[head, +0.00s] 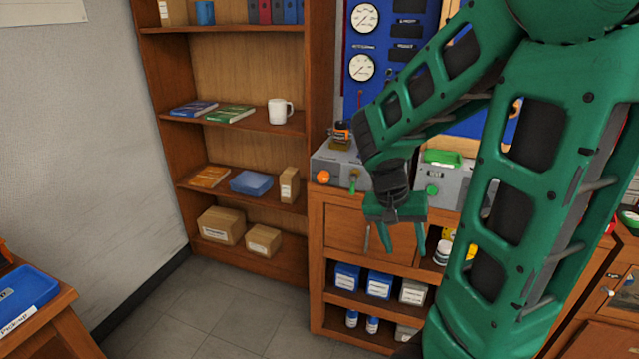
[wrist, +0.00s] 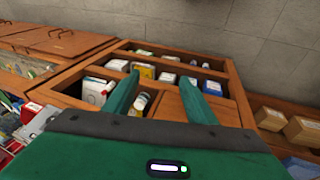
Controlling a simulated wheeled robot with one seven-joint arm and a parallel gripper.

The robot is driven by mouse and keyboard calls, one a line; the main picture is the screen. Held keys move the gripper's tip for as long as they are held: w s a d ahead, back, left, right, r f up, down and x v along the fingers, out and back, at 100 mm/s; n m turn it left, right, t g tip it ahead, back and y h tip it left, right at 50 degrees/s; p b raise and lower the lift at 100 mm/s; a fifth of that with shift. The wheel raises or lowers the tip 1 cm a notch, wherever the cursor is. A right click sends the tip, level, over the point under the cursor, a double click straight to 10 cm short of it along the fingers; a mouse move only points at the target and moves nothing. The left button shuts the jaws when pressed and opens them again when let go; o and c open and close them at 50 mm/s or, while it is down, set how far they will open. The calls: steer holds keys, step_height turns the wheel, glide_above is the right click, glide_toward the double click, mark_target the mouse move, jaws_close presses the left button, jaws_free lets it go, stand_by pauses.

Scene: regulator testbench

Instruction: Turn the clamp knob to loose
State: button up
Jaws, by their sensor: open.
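A grey bench unit (head: 335,165) stands on the wooden cabinet in the head view. An orange round knob (head: 323,177) and a green lever-like handle (head: 353,183) are on its front; I cannot tell for sure which is the clamp knob or how it is set. A small orange and black device (head: 342,135) sits on top of the unit. My gripper (head: 404,243) is open and empty, pointing down in front of the cabinet, to the right of and lower than the knob. In the wrist view my gripper (wrist: 159,82) has nothing between its fingers; the knob does not show there.
A second grey unit (head: 455,188) with a green top is partly hidden by my arm. A blue panel with gauges (head: 363,67) rises behind. A wooden bookshelf (head: 150,60) stands left of the cabinet. Floor (head: 240,325) in front is clear. A blue tray (head: 25,295) sits at the lower left.

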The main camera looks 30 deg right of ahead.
steer(key=w+d+f+m+h, duration=0.25)
steer(key=w+d+h, duration=0.2)
steer(key=w, duration=0.45)
steer(key=n+t+h, duration=0.5)
steer(key=t+h, duration=0.1)
steer(key=t, duration=0.6)
glide_toward(322, 179)
steer(key=x, duration=0.9)
steer(key=shift+d, duration=0.1)
steer(key=c, duration=1)
steer(key=shift+f, duration=0.1)
steer(key=shift+c, duration=0.2)
